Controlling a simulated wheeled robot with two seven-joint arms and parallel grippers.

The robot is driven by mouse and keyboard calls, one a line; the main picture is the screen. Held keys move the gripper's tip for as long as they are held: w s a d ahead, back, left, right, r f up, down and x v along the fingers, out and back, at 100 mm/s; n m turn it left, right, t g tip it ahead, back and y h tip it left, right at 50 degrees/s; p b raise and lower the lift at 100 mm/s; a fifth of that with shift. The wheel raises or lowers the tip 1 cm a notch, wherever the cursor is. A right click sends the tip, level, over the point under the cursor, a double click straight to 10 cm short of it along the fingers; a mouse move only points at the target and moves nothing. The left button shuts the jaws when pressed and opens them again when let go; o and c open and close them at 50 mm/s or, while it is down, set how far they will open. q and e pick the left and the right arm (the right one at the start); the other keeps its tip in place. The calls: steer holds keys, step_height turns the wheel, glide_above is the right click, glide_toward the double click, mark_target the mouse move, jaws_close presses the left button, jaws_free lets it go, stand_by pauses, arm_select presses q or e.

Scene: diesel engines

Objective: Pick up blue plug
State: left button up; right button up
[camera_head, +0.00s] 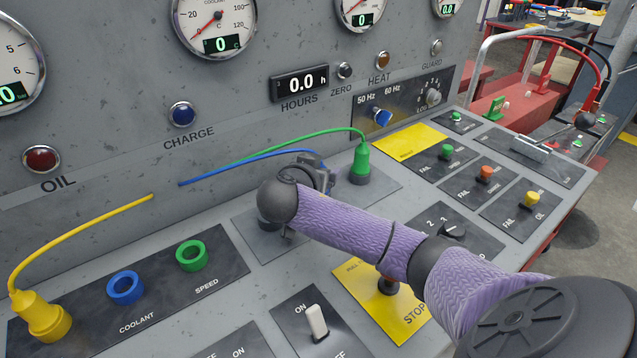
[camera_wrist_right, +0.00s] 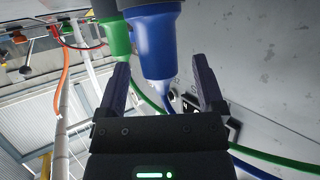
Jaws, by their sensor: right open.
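The blue plug (camera_wrist_right: 158,45) hangs large in the upper middle of the right wrist view, its narrow end toward me. In the head view my right wrist and gripper mostly hide it; its blue cable (camera_head: 252,160) shows to the left. My right gripper (camera_wrist_right: 162,68) is open, its two fingers on either side of the plug's narrow end, with gaps visible. In the head view the gripper (camera_head: 318,172) is over the console, just left of the green plug. My left gripper is not in view.
The green plug (camera_head: 361,162) stands upright close by; it also shows in the right wrist view (camera_wrist_right: 116,38). A yellow plug (camera_head: 42,318) is at the lower left. Blue (camera_head: 125,288) and green (camera_head: 192,256) ring sockets are empty. A white toggle (camera_head: 316,321) rises below my arm.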

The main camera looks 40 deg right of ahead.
jaws_close()
